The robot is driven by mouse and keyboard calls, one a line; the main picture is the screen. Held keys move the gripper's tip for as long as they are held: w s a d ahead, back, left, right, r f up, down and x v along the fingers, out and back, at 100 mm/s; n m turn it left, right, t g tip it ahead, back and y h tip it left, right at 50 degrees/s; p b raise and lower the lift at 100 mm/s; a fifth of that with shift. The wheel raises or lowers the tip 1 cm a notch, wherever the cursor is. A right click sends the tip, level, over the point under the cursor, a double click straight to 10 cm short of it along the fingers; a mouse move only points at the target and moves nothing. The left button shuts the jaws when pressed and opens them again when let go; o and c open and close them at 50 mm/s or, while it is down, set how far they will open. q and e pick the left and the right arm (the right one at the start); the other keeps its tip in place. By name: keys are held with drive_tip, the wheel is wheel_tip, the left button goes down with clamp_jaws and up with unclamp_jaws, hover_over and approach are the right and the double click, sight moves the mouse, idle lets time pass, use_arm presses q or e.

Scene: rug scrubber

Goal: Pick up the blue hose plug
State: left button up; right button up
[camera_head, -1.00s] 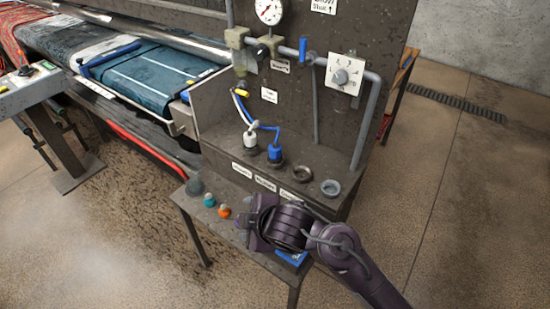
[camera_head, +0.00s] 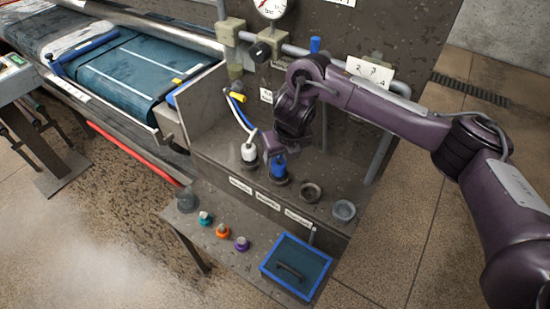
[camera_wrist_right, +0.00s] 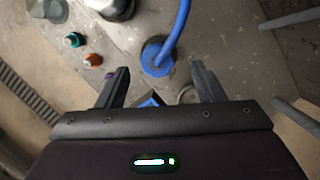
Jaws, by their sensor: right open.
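The blue hose plug (camera_head: 278,168) stands upright in a dark round socket on the grey machine's ledge, with a blue hose rising from its top. In the right wrist view the plug (camera_wrist_right: 157,57) lies ahead of the fingertips, roughly centred between them. My right gripper (camera_head: 281,147) is above and close to the plug, its fingers apart and holding nothing. The open fingers also show in the right wrist view (camera_wrist_right: 160,76). My wrist hides part of the blue hose in the head view. My left gripper is not in view.
A white plug (camera_head: 249,153) stands just left of the blue one. Two empty sockets, one dark (camera_head: 311,192) and one grey (camera_head: 344,211), are to the right. The lower shelf holds teal, orange and purple caps (camera_head: 222,231) and a blue-rimmed tray (camera_head: 322,272).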

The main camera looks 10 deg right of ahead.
sight(280, 164)
drive_tip(key=shift+s+a+f+b, duration=0.2)
drive_tip(key=shift+s+f+b, duration=0.2)
drive_tip(key=shift+s+f, duration=0.25)
drive_tip(key=shift+x, duration=0.95)
drive_tip(key=w+f, duration=0.2)
drive_tip(key=shift+f, duration=0.55)
drive_tip(key=c, duration=0.7)
drive_tip(key=shift+c, duration=1.2)
drive_tip(key=shift+a, duration=0.1)
drive_tip(key=shift+c, duration=1.1)
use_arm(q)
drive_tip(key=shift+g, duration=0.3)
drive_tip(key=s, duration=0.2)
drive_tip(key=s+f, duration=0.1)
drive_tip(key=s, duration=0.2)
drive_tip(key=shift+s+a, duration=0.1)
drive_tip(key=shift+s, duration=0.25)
